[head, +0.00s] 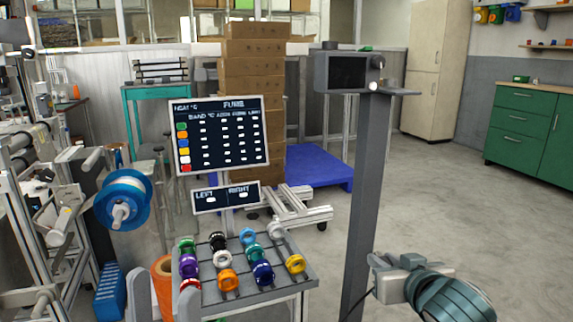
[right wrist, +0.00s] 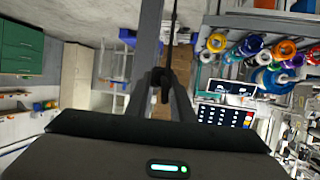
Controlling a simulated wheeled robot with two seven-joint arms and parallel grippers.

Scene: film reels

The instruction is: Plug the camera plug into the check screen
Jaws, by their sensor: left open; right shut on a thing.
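The check screen (head: 347,73) is a dark-faced grey box at the top of a tall grey post (head: 368,200). A small round part sits at its right side, above a flat grey ledge. My right gripper (head: 374,268) is low in the head view, right of the post and well below the screen. In the right wrist view its dark fingers (right wrist: 161,76) are shut on the small dark camera plug (right wrist: 164,92), with a thin dark cable running from it. The plug is mostly hidden in the head view and is apart from the screen.
A rack (head: 250,285) with several coloured reels stands left of the post, beneath a chart board (head: 222,135) and a LEFT/RIGHT sign (head: 226,197). A large blue reel (head: 123,203) is further left. Open floor (head: 440,200) lies to the right, before green cabinets (head: 530,125).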

